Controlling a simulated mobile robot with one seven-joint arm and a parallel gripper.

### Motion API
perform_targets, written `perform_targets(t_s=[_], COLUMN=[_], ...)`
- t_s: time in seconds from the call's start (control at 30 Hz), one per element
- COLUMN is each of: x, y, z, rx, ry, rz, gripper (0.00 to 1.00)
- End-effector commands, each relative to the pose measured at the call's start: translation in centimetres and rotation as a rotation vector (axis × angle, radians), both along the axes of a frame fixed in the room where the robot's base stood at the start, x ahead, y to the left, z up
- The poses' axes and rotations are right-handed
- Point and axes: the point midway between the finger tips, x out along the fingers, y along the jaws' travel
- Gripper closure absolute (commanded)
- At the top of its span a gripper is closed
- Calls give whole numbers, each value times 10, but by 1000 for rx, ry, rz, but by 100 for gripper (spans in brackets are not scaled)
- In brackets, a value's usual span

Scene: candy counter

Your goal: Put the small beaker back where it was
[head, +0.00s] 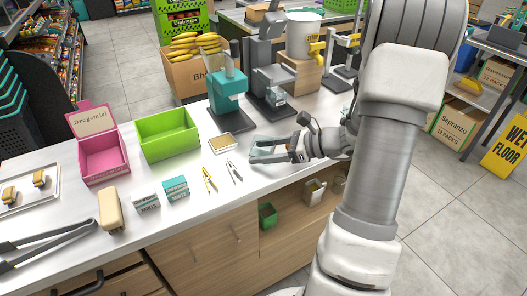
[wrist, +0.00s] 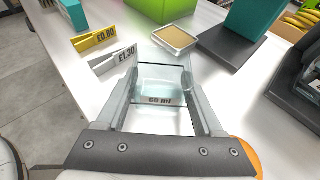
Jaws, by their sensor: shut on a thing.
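The small beaker (wrist: 162,88) is clear glass with a "60 ml" label, seen in the wrist view between my two fingers. My gripper (head: 280,152) is shut on it. In the head view the beaker (head: 262,146) shows at the fingertips, over the white counter (head: 245,190) near its front edge. I cannot tell whether its base touches the counter. Another clear vessel with a label (head: 275,95) stands on the grey dispenser.
A tan-filled shallow tray (head: 222,143) lies just beyond my gripper, and price tags (head: 210,180) stand to its left. The teal dispenser (head: 228,97) is behind. A green bin (head: 168,135) and pink box (head: 102,155) stand further left.

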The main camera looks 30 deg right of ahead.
Motion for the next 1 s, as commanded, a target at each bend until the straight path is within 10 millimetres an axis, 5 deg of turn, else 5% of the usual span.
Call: perform_targets(t_s=[0.17,0.2,0.33,0.7,1.0], x=[0,0,0,0,-35], y=[0,0,0,0,-39], z=[-5,-3,-3,3,24], rx=[1,0,0,0,-1], ry=[1,0,0,0,0], rz=[0,0,0,0,-5], gripper=[88,24,1,1,1])
